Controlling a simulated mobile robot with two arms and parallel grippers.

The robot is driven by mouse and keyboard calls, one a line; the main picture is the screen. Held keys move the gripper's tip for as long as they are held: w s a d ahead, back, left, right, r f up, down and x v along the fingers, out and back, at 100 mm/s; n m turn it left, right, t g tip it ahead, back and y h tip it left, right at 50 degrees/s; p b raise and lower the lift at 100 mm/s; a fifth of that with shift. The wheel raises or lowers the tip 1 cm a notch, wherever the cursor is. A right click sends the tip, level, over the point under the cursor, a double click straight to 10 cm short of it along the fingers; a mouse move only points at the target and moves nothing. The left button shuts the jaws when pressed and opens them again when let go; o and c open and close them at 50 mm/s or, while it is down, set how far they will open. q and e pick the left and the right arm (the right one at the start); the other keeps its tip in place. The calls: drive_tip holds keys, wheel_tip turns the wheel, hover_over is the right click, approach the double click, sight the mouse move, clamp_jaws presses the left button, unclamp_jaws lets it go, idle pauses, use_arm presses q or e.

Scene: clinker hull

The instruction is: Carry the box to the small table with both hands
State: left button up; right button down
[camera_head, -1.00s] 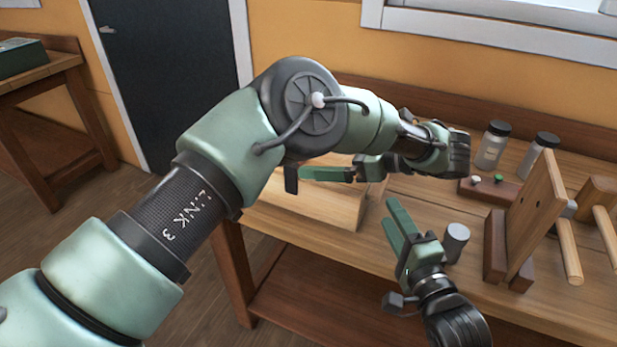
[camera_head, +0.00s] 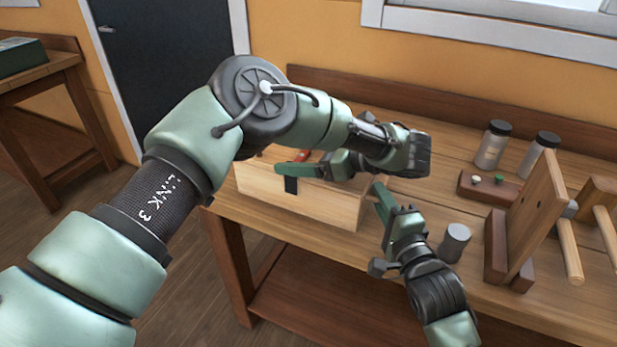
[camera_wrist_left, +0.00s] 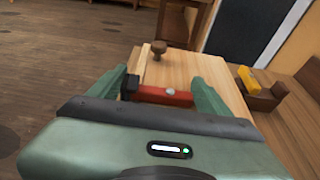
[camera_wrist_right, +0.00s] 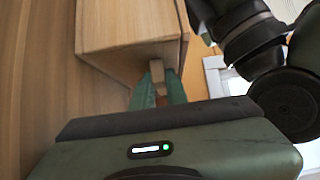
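The light wooden box (camera_head: 330,205) stands on the workbench, partly hidden by my left arm. A red item (camera_head: 302,155) shows at its top. My left gripper (camera_head: 285,178) is over the box with its fingers pointing left; in the left wrist view its fingers are apart (camera_wrist_left: 162,92), with a red and dark piece (camera_wrist_left: 165,96) showing between them. My right gripper (camera_head: 377,197) is at the box's right end; the right wrist view shows a small wooden block on the box end (camera_wrist_right: 158,72) between its parted fingers; contact is unclear. A small wooden table (camera_head: 50,78) stands at the far left.
A green case (camera_head: 20,57) lies on the left table. On the workbench (camera_head: 440,200) are two jars (camera_head: 492,145), a grey cylinder (camera_head: 454,243), a block with small knobs (camera_head: 487,187) and an upright wooden stand (camera_head: 537,215). Floor is free between the tables.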

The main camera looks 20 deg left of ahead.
use_arm(q)
drive_tip(key=c, duration=0.8)
use_arm(e)
drive_tip(key=shift+f, duration=0.1)
idle(0.6)
